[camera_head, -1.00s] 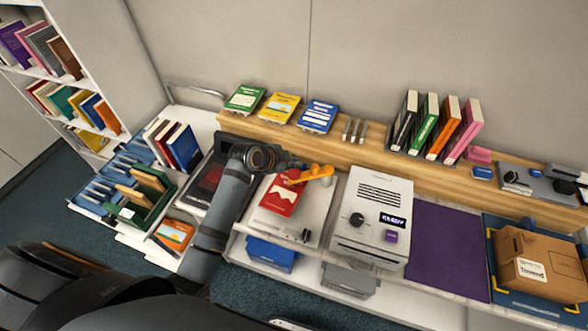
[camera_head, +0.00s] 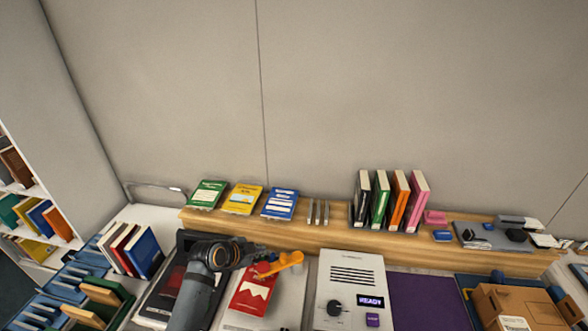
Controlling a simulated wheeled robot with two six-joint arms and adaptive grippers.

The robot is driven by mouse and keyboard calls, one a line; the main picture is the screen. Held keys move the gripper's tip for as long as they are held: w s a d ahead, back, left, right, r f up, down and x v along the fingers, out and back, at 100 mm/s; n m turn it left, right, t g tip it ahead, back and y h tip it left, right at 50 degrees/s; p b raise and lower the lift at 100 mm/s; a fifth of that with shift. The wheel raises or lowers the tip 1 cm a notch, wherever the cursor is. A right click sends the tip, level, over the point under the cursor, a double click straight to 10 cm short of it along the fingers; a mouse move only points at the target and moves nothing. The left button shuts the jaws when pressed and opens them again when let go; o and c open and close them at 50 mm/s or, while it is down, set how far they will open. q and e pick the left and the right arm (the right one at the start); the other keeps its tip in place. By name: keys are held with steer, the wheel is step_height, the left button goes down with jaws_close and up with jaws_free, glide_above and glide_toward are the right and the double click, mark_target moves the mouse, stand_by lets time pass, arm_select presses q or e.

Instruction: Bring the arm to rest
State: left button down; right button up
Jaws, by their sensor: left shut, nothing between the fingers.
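My left arm (camera_head: 192,300) rises from the bottom edge of the head view, left of centre. Its gripper (camera_head: 262,259) points right, over the worktop, close to a red booklet (camera_head: 248,291) with a white pattern and an orange lever-like piece (camera_head: 284,262). The gripper is shut with nothing visible in it. The orange piece shows just beyond the fingertips; I cannot tell whether they touch. The gripper and wrist partly hide a black-framed panel (camera_head: 163,292). My right gripper is not in view.
A white machine (camera_head: 351,272) reading READY stands right of the booklet, then a purple mat (camera_head: 427,303) and a cardboard box (camera_head: 518,303). A wooden shelf (camera_head: 330,238) behind carries booklets and upright books. The wall above is clear.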

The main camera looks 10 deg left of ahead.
arm_select(q)
steer(key=s+a+f+n+g+y, duration=0.1)
steer(key=s+a+n+g+y, duration=0.15)
steer(key=s+n, duration=0.75)
steer(key=s+a+f+n+g+y, duration=0.1)
steer(key=s+a+n+g+y, duration=0.2)
steer(key=s, duration=1.3)
steer(key=s+a+f+b, duration=0.2)
steer(key=f, duration=1.5)
steer(key=s+a+f+b, duration=0.2)
steer(key=f+b, duration=0.1)
steer(key=f, duration=1.4)
steer(key=s+a+f+g+b, duration=0.1)
steer(key=s+f+b, duration=0.1)
steer(key=s+f, duration=1.4)
steer(key=shift+s+n+h+b, duration=0.3)
steer(key=shift+s+n+h, duration=0.1)
steer(key=shift+s, duration=0.1)
